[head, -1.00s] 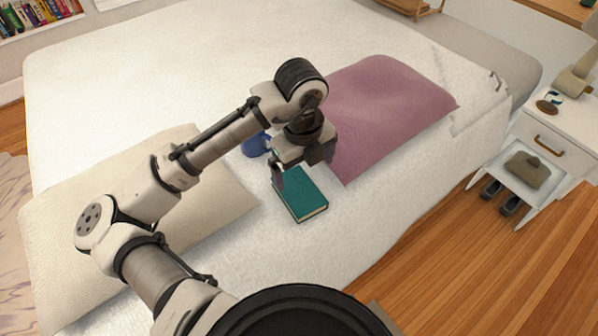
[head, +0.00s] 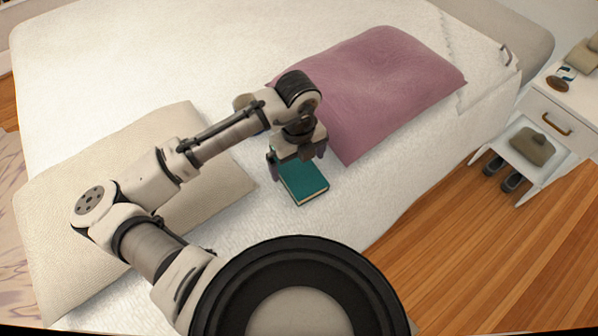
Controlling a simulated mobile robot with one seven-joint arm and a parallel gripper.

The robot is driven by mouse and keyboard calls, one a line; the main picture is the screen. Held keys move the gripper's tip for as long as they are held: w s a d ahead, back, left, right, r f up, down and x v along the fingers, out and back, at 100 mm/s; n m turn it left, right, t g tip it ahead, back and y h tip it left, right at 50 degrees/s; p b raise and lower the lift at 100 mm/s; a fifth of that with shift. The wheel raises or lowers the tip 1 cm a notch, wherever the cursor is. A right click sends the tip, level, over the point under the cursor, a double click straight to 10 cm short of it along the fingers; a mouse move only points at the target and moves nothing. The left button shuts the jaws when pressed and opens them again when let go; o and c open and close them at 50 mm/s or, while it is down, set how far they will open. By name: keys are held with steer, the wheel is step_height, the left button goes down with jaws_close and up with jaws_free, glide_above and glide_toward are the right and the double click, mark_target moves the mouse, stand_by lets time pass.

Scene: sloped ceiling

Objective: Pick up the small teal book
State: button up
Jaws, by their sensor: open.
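The small teal book (head: 304,183) lies flat on the white bed, its pale page edge facing the lower right. My gripper (head: 297,165) is open, fingers pointing down, over the far end of the book. One finger shows at the book's left edge and the other to the right of its far end. The gripper hides part of the book's far end. I cannot tell how high the fingertips are above the book.
A mauve pillow (head: 385,85) lies just behind and right of the gripper. A beige pillow (head: 125,180) lies left, under my arm. A blue object and a brownish round object (head: 243,101) are partly hidden behind my arm. A white nightstand (head: 545,120) stands right, beyond open wooden floor (head: 470,240).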

steer(key=shift+w+d+f+p, duration=0.1)
steer(key=shift+f+p, duration=0.1)
steer(key=shift+f, duration=0.95)
steer(key=shift+w+f+p, duration=0.1)
steer(key=shift+f+p, duration=0.05)
steer(key=shift+f, duration=1)
steer(key=c, duration=1.1)
steer(key=shift+o, duration=0.2)
steer(key=shift+r, duration=0.1)
